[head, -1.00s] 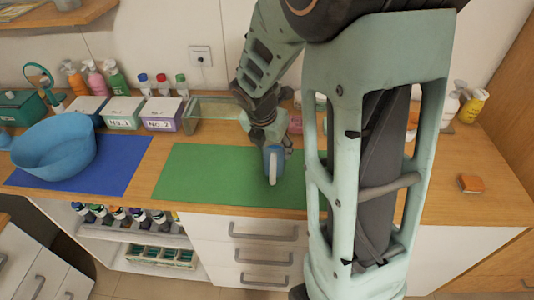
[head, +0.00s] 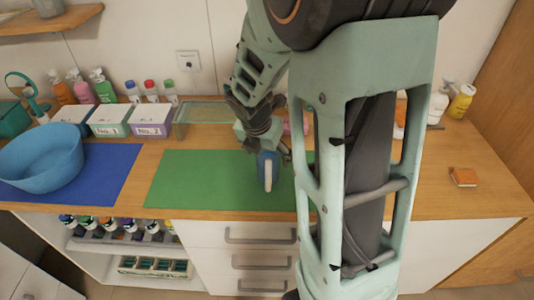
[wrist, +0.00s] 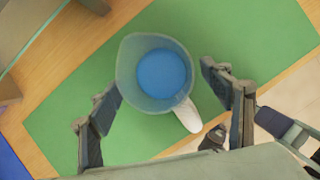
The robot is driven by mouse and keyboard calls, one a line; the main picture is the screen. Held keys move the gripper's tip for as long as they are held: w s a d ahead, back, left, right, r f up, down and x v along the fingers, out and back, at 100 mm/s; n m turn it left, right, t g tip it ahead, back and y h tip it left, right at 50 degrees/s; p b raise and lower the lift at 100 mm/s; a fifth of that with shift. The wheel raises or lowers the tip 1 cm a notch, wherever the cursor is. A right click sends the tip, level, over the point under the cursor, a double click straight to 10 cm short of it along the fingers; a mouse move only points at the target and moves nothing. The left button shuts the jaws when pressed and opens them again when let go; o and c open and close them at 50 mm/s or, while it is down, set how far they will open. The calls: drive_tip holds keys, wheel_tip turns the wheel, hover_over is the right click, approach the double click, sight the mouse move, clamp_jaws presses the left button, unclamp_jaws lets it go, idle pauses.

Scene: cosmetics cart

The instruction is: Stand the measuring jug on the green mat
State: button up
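The measuring jug (head: 262,168) is a bluish, see-through jug with a white handle, upright over the right part of the green mat (head: 200,178). It appears to stand on the mat. In the wrist view I look down into the jug (wrist: 157,72), with its blue bottom showing and its handle towards the lower right. My gripper (wrist: 160,82) has its fingers spread on either side of the jug. The right finger shows a small gap; the left fingertip is close to the jug's wall, and contact there is unclear. In the head view my gripper (head: 262,138) is partly hidden by my arm.
A blue basin (head: 40,160) sits on a blue mat (head: 108,180) at the left. Labelled boxes (head: 152,130), a glass tray (head: 210,112) and bottles line the back. An orange sponge (head: 463,177) lies at the right. The green mat's left half is clear.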

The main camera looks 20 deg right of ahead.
drive_tip(key=p+v, duration=0.7)
drive_tip(key=v, duration=0.5)
drive_tip(key=shift+r, duration=0.15)
